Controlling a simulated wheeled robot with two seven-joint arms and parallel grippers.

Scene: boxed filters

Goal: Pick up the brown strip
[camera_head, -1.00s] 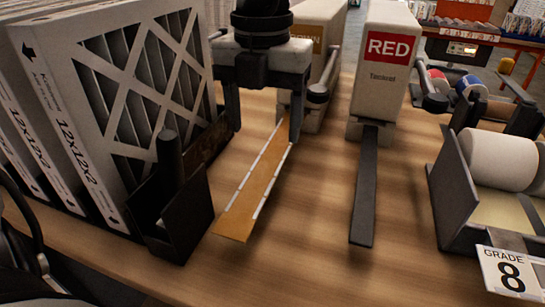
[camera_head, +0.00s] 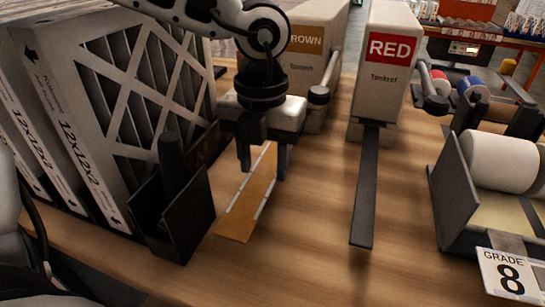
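The brown strip (camera_head: 240,218), flat with white dashed edges, lies on the wooden table in front of the brown dispenser (camera_head: 305,62). My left gripper (camera_head: 264,166) points down over the strip's far part, one finger at each side of it. The fingers stand apart by about the strip's width. I cannot tell whether they touch its edges. The gripper and arm hide the strip's far end and part of the dispenser's label. My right gripper is not in view.
A black strip (camera_head: 365,195) extends from the red dispenser (camera_head: 382,75). Pleated filters (camera_head: 115,110) and a black holder (camera_head: 178,210) stand close on the left. A roll (camera_head: 492,160) in a grey holder is at right, by a "GRADE 8" sign (camera_head: 510,275). Bare table lies between the strips.

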